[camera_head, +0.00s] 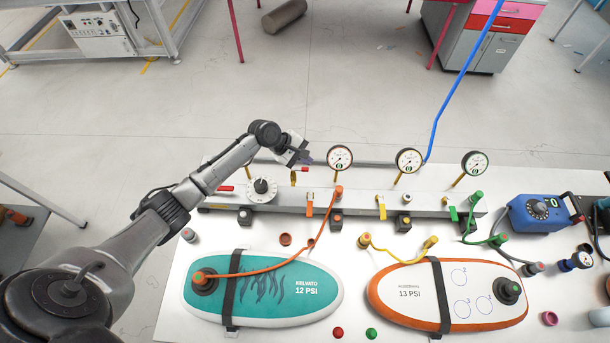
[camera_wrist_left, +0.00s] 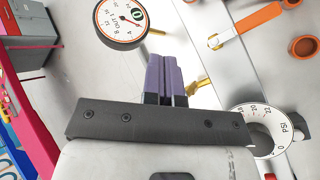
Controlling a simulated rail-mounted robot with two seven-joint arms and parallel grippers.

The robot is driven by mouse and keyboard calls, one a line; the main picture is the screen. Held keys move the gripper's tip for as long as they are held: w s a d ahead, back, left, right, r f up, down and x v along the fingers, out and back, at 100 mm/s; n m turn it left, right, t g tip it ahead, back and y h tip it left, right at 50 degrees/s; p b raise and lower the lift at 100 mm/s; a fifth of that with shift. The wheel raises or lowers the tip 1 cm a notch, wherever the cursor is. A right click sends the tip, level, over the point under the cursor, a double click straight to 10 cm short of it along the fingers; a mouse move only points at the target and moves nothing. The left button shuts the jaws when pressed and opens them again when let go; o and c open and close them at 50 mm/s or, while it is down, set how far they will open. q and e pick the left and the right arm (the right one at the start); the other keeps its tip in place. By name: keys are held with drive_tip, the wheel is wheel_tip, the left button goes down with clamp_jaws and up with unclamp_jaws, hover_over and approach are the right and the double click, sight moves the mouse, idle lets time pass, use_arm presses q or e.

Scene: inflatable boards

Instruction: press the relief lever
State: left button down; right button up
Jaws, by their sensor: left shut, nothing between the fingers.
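My left gripper (camera_head: 308,160) is above the back edge of the metal manifold (camera_head: 335,200), left of the leftmost gauge. Its purple fingers (camera_wrist_left: 167,78) are shut with nothing between them. My right gripper is not in view.
Gauges (camera_head: 340,158) stand along the manifold's back. A PSI dial (camera_head: 261,187) and another red handle (camera_head: 226,188) are at its left end. A blue pump box (camera_head: 535,215) is right.

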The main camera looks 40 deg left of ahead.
use_arm(q)
drive_tip(key=w+a+n, duration=0.1)
drive_tip(key=w+a+r+n, duration=0.1)
drive_tip(key=shift+w+a+t+b, duration=0.2)
drive_tip(key=shift+a+t+b, duration=0.1)
drive_tip(key=shift+a+t, duration=0.1)
drive_tip(key=shift+d+f, duration=0.1)
drive_tip(key=b, duration=0.9)
hover_over(304, 170)
wheel_tip(304, 170, down, 7)
drive_tip(key=shift+r, duration=0.2)
drive_tip(key=shift+f, duration=1)
idle(0.4)
drive_tip(key=shift+f, duration=0.2)
